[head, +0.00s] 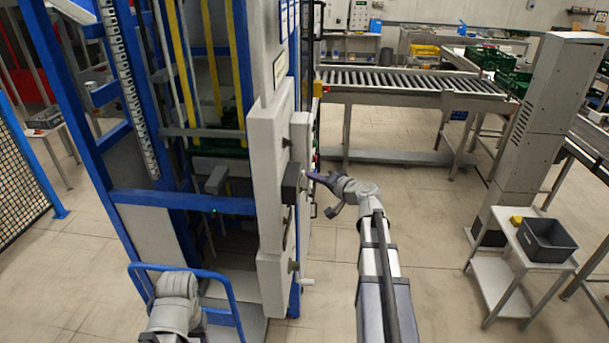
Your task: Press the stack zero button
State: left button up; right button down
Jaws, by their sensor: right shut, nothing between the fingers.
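My right gripper (318,178) is shut and empty. Its fingertips point left at the side of the grey control cabinet (268,185) of the blue-framed stacker (125,80). The tips are at or very close to the cabinet's panel face, which is seen nearly edge-on. I cannot make out the stack zero button or tell whether the tips touch it. My left arm shows at the bottom left, and its gripper is not visible.
A roller conveyor (410,82) runs behind. At right are a grey pillar (540,120) and a small table with a dark bin (546,240). The floor between is clear.

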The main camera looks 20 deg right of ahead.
jog(key=shift+w+a, duration=0.15)
jog(key=shift+a, duration=0.1)
jog(key=shift+d, duration=0.1)
dwell(0.5)
jog(key=shift+s+d, duration=0.45)
jog(key=shift+d, duration=0.2)
jog(key=shift+d, duration=0.1)
jog(key=s+d, duration=0.1)
jog(key=d, duration=0.1)
jog(key=s+d, duration=0.1)
jog(key=d, duration=0.1)
jog(key=shift+s, duration=0.3)
dwell(0.7)
